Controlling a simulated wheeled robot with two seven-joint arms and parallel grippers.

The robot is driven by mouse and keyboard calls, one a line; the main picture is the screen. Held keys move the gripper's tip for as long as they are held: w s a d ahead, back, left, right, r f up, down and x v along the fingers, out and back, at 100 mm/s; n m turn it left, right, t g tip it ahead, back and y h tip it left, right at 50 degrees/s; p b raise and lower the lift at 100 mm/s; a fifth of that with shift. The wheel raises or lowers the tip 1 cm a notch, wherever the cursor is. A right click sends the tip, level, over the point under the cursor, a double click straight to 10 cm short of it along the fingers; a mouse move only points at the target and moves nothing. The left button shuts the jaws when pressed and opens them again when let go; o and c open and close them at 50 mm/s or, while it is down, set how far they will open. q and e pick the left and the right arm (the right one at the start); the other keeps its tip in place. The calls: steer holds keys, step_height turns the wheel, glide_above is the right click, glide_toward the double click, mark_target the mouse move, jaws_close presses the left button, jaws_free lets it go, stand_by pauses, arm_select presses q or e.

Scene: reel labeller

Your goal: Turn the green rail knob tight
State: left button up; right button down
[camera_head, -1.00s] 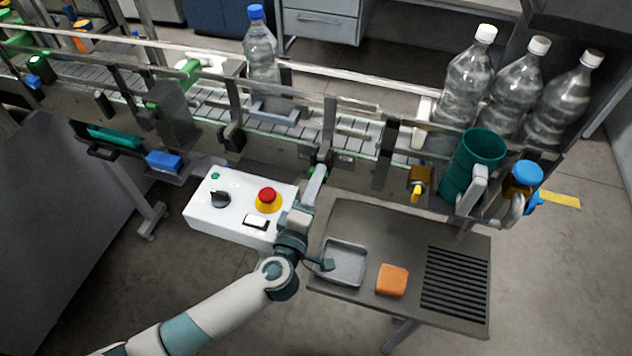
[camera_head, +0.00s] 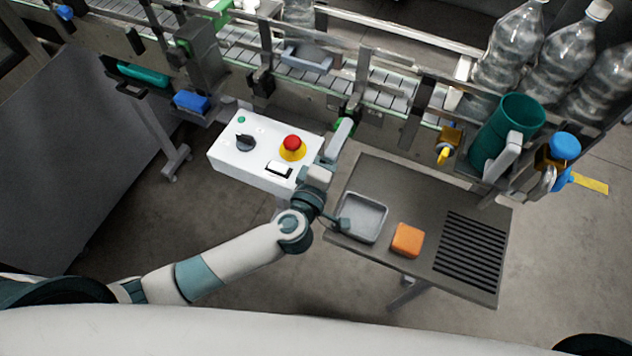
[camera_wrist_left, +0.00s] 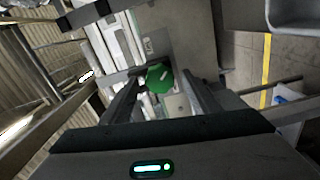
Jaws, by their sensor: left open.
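The green rail knob (camera_wrist_left: 158,77) shows in the left wrist view, between and beyond the fingers of my left gripper (camera_wrist_left: 165,85). A pale line marks its face. The gripper is open, with a finger on either side of the knob's line of sight; I cannot tell whether either touches it. In the head view my left gripper (camera_head: 341,136) reaches the front side of the conveyor, just right of the white control box. There the gripper mostly hides the knob, and only a little green shows at its tip. My right gripper is out of view.
The white control box (camera_head: 225,155) with a red stop button (camera_head: 292,143) stands close left of my arm. A side table (camera_head: 400,185) holds a grey tray (camera_head: 350,234) and an orange block (camera_head: 407,240). A teal cup (camera_head: 507,130) and bottles stand at the right.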

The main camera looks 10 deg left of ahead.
arm_select(q)
steer(key=b+v, duration=0.4)
steer(key=v, duration=1.2)
steer(key=shift+b, duration=0.35)
steer(key=shift+r, duration=0.1)
